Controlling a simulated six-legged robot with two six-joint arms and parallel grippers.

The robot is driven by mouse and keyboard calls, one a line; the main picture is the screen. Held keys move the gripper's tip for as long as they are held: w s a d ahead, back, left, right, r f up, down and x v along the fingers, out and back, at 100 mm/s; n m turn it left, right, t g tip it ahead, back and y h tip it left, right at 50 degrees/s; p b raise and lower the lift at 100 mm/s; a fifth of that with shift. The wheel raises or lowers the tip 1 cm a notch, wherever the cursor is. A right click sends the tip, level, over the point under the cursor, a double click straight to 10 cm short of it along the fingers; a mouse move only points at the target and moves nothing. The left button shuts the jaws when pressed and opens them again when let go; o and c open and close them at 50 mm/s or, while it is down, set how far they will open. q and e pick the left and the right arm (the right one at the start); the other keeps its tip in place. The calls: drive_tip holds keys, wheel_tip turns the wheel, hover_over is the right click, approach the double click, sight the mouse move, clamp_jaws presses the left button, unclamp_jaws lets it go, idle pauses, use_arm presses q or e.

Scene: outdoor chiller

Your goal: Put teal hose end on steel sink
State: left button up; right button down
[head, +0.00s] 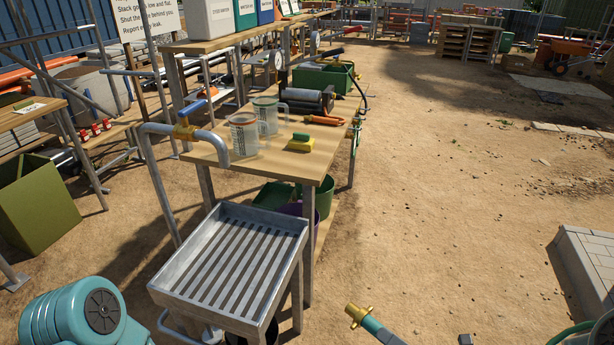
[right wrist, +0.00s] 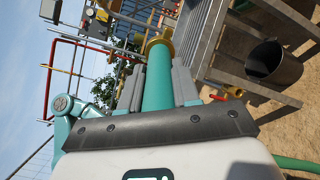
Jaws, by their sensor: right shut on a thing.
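The teal hose end (head: 371,326) with its brass coupling (head: 356,314) is at the bottom of the head view, to the right of the steel sink and apart from it. In the right wrist view the teal hose end (right wrist: 158,85) lies between the two grey fingers of my right gripper (right wrist: 158,72), which is shut on it. The brass coupling sticks out past the fingertips. The steel sink (head: 289,246) is a shallow tray on legs with a slatted bottom, empty. Its side also shows in the right wrist view (right wrist: 207,42). My left gripper is out of view.
A wooden bench (head: 278,164) behind the sink holds clear jugs, a yellow-green sponge (head: 301,142) and a roller. A bent tap pipe (head: 215,145) reaches toward the sink's back. A pale block stack (head: 590,265) stands at right. Open sandy ground lies between.

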drive_tip(key=shift+d+f+m+t+h, duration=0.1)
drive_tip(key=shift+d+m+t+h, duration=0.1)
drive_tip(key=shift+m+t+h, duration=0.6)
drive_tip(key=shift+w+d+m+t+h, duration=0.25)
drive_tip(key=shift+d+m+t+h, duration=0.5)
drive_tip(key=shift+d+h, duration=0.35)
drive_tip(key=shift+a, duration=0.25)
